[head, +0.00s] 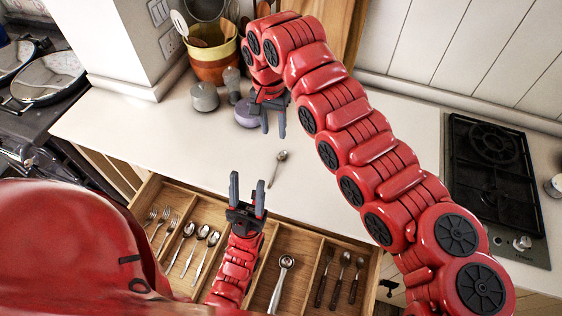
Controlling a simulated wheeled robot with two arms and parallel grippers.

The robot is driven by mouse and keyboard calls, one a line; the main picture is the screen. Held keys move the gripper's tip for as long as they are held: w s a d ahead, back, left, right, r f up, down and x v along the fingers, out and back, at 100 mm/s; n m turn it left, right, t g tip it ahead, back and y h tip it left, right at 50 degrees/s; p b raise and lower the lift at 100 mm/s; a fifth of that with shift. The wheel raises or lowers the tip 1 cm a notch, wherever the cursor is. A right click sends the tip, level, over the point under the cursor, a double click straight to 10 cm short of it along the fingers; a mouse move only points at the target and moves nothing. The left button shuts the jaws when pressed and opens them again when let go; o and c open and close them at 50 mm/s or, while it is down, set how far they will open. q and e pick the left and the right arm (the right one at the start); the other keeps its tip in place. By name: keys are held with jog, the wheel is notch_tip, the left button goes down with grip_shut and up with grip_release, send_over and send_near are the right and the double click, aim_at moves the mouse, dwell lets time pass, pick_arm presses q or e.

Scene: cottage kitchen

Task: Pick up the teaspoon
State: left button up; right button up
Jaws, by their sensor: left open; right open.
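A small metal teaspoon (278,168) lies alone on the pale countertop, behind the open drawer. My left gripper (247,190) is open and empty, with its fingers pointing up the picture, just left of and below the teaspoon. My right gripper (273,120) is open and empty, with its fingers pointing down the picture above the teaspoon. Neither gripper touches the teaspoon as far as I can see.
The open wooden drawer (309,250) holds forks (158,222), several spoons (201,240), a large scoop-like spoon (282,275) and dark-handled cutlery (339,275). A utensil pot (212,62) and small jars (205,97) stand behind. A black hob (492,180) is right.

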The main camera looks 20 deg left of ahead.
jog(key=p, duration=0.4)
send_over(276, 170)
notch_tip(276, 170, down, 11)
jog(key=shift+f, duration=0.3)
notch_tip(276, 170, down, 4)
jog(key=shift+a+r+p, duration=0.1)
jog(key=shift+p, duration=1)
jog(key=shift+f, duration=0.65)
grip_shut()
